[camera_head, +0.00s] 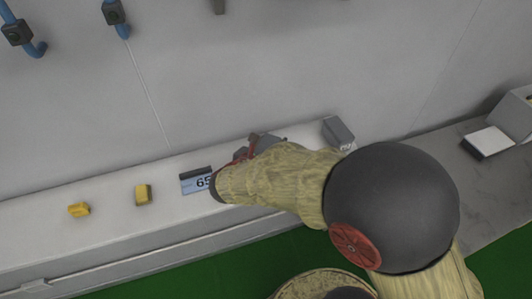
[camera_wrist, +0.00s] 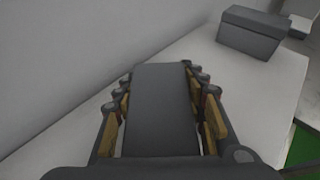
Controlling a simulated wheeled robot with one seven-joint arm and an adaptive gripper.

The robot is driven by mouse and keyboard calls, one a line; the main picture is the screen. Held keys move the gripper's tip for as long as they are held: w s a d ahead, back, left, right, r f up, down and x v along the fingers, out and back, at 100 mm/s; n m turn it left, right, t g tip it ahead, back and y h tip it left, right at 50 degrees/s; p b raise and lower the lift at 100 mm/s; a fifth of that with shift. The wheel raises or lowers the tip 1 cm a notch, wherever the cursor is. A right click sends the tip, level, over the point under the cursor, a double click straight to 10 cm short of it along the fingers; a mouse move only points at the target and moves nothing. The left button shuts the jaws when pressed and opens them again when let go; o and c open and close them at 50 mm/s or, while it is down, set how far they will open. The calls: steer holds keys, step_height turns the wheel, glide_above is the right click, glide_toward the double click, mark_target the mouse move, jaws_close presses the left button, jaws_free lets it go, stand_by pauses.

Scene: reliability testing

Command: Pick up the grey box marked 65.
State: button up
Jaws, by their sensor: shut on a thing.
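A light blue panel reading 65 (camera_head: 196,184), with a dark grey strip along its top, stands on the white ledge left of my wrist. My arm covers its right end. My gripper (camera_head: 266,144) is farther right above the ledge, partly behind my arm. In the wrist view, my gripper (camera_wrist: 162,115) is shut on a dark grey box (camera_wrist: 160,95), with its fingers along both sides. No marking shows on the held box. I cannot tell whether it touches the ledge.
Another grey box (camera_head: 338,130) with unreadable marks stands right of my gripper; it also shows in the wrist view (camera_wrist: 251,31). Two yellow blocks (camera_head: 143,195) (camera_head: 79,210) are at left on the ledge (camera_head: 110,222). A wall (camera_head: 250,70) runs behind.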

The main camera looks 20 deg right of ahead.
steer(key=c, duration=0.9)
jaws_close()
steer(key=shift+r, duration=0.15)
